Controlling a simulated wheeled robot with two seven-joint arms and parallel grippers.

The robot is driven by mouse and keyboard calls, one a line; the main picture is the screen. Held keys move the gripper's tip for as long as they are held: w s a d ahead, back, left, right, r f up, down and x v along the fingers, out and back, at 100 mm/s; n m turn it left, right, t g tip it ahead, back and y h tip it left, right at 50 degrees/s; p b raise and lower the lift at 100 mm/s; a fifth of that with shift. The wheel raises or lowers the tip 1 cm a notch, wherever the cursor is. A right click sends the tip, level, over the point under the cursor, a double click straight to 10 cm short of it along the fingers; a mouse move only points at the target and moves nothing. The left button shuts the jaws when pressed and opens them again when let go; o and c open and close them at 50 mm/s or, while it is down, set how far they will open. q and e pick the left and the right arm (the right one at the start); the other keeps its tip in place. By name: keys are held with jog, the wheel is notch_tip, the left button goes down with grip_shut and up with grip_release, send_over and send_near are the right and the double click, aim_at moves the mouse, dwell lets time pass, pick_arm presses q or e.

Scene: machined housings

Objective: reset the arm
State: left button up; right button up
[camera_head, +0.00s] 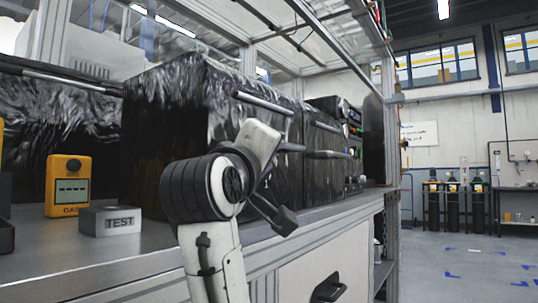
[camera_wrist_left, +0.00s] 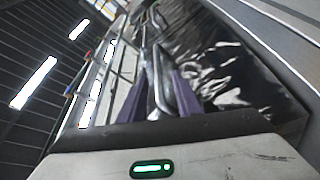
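One of my arms, white with a dark ribbed joint, rises from the bottom middle of the head view in front of the bench and bends near the black-wrapped box (camera_head: 165,120). I cannot make out its fingertips clearly there. In the left wrist view my left gripper (camera_wrist_left: 160,98) shows two purple fingers standing apart. Metal bars show between and beyond them; I see no object clearly clamped. Black wrapped surface (camera_wrist_left: 225,75) lies to the right of the fingers in that view. My right gripper is in neither view.
A yellow gas meter (camera_head: 68,185) and a grey TEST block (camera_head: 109,221) stand on the metal bench (camera_head: 60,265) at left. Metal bars jut from the wrapped box close to my arm. A frame surrounds the bench. Open floor (camera_head: 470,265) lies at right, before several black cylinders (camera_head: 453,205).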

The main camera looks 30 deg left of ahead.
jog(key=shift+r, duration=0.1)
